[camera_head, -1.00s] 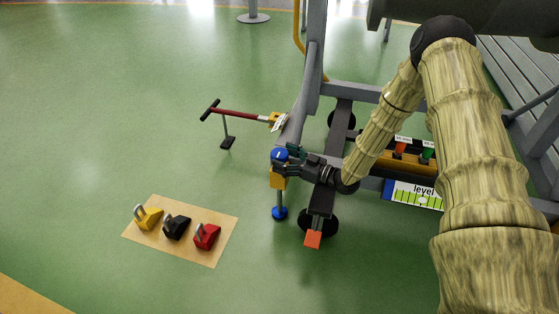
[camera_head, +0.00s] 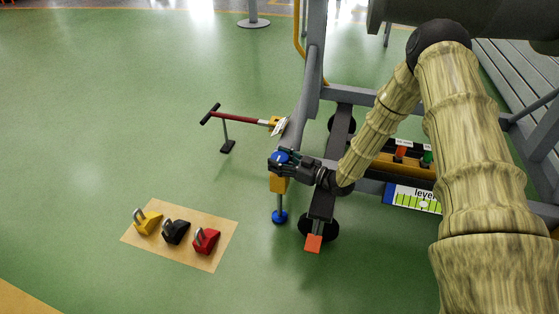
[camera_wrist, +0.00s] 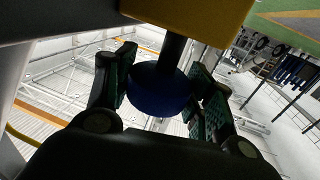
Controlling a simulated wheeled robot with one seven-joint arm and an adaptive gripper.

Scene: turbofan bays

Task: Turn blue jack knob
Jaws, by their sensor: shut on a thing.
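The blue jack knob (camera_head: 279,157) sits on top of a yellow jack body (camera_head: 279,183) at the corner of the grey frame. My gripper (camera_head: 282,164) reaches in from the right and is shut on the knob. In the wrist view the blue knob (camera_wrist: 160,91) lies between the green-padded fingers, with a dark shaft (camera_wrist: 173,52) joining it to the yellow body (camera_wrist: 205,15). The jack's foot (camera_head: 279,217) is a blue disc on the floor.
A board (camera_head: 150,253) with yellow, black and red chocks lies at the lower left. A red tow bar (camera_head: 240,118) stands left of the frame. An orange-red block (camera_head: 313,243) ends the frame's dark beam. A level gauge (camera_head: 412,197) is on the right.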

